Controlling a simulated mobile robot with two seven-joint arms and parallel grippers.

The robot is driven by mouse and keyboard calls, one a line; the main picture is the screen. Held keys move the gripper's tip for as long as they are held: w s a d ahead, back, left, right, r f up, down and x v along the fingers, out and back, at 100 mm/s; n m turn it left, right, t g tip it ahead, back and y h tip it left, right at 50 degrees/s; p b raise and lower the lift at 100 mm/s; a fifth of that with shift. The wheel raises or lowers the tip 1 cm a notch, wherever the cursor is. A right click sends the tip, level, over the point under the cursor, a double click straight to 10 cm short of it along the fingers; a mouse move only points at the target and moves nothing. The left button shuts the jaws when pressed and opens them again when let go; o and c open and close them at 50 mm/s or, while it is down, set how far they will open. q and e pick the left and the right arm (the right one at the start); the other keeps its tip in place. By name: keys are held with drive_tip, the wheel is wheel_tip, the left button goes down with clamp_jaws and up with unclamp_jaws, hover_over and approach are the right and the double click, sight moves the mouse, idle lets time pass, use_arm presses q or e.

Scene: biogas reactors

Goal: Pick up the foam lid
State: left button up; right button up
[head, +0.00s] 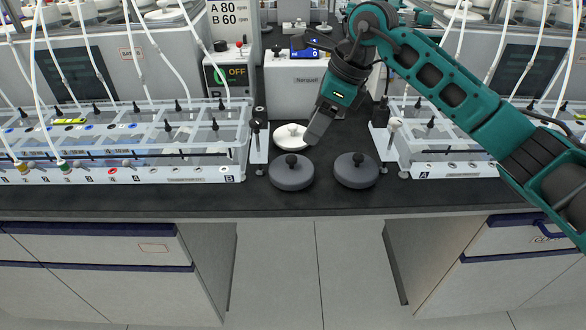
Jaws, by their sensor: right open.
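Two dark grey round lids with black knobs lie side by side on the dark bench top, a left one (291,174) and a right one (356,172). I cannot tell from looks alone which of these is foam. My right gripper (315,132) comes in from the upper right and points down, with its fingertips above the bench near the white lid's right side. It is open and holds nothing visible. My left gripper is out of view.
A clear rack (120,175) with tubes and valves stands left of the lids, and another rack (450,165) stands to the right. A white device (292,85) stands behind. The bench's front strip (300,205) is clear.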

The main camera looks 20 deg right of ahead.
sight(292, 157)
drive_tip(key=x, duration=0.4)
drive_tip(key=shift+a+f, duration=0.1)
drive_tip(key=shift+f, duration=0.05)
drive_tip(key=x, duration=0.5)
drive_tip(key=shift+w+a, duration=0.25)
drive_tip(key=shift+w, duration=0.05)
clamp_jaws()
